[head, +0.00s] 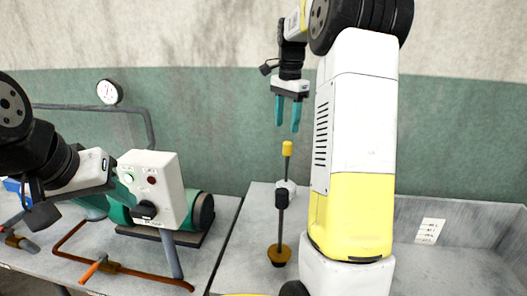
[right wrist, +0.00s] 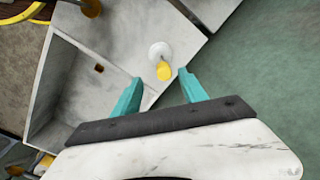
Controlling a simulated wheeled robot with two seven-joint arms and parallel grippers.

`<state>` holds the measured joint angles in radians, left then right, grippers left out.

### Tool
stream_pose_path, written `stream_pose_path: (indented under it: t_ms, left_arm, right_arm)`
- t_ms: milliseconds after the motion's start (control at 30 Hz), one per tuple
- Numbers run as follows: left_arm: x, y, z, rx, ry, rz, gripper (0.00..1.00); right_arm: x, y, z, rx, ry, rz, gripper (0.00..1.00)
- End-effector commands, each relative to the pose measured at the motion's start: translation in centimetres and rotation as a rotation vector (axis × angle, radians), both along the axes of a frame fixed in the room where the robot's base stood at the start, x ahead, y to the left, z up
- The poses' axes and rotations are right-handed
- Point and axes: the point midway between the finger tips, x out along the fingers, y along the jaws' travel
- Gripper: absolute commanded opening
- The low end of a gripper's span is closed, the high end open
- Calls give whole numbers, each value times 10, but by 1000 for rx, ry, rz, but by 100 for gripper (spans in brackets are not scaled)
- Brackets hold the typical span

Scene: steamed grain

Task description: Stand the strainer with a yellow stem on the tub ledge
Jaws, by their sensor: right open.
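The strainer with a yellow stem (head: 287,150) stands upright on the tub ledge (head: 246,222) near the back in the head view. Its white round foot is partly hidden behind a dark-handled piece. In the right wrist view the yellow stem top (right wrist: 164,72) and white foot (right wrist: 158,50) show on the grey ledge. My right gripper (head: 287,126) is open and empty above the stem, with a gap between fingertips and stem top in the head view. My left gripper (head: 122,196) is at the left by the white control box; its jaws are partly hidden.
A dark-handled piece with an amber foot (head: 279,254) stands on the ledge in front of the strainer. The tub basin (head: 455,270) lies to the right, partly behind my right arm. A white control box (head: 152,185), green tank (head: 202,212) and copper pipes (head: 125,270) are at left.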

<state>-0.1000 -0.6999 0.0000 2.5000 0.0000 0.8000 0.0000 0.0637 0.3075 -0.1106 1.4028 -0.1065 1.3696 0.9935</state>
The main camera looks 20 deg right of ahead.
Motion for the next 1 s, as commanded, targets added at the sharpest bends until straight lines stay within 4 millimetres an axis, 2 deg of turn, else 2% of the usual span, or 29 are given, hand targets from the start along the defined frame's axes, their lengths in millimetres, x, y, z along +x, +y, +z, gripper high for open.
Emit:
stream_pose_path:
  t_ms: [100,300,467,600,700,833,1000]
  left_arm:
    - [0,0,0,0,0,0,36]
    - [0,0,0,0,0,0,36]
    - [0,0,0,0,0,0,36]
    - [0,0,0,0,0,0,36]
    - [0,0,0,0,0,0,36]
    - [0,0,0,0,0,0,36]
    - [0,0,0,0,0,0,36]
  right_arm:
    - [-32,21,20,12,-76,151,50]
    - [-99,61,36,5,-225,458,50]
    - [-155,91,34,-30,-344,697,50]
    - [-202,113,20,-83,-443,894,50]
    - [-229,125,7,-122,-499,1008,50]
    - [-251,134,-7,-165,-545,1109,50]
    - [-261,138,-15,-187,-567,1159,50]
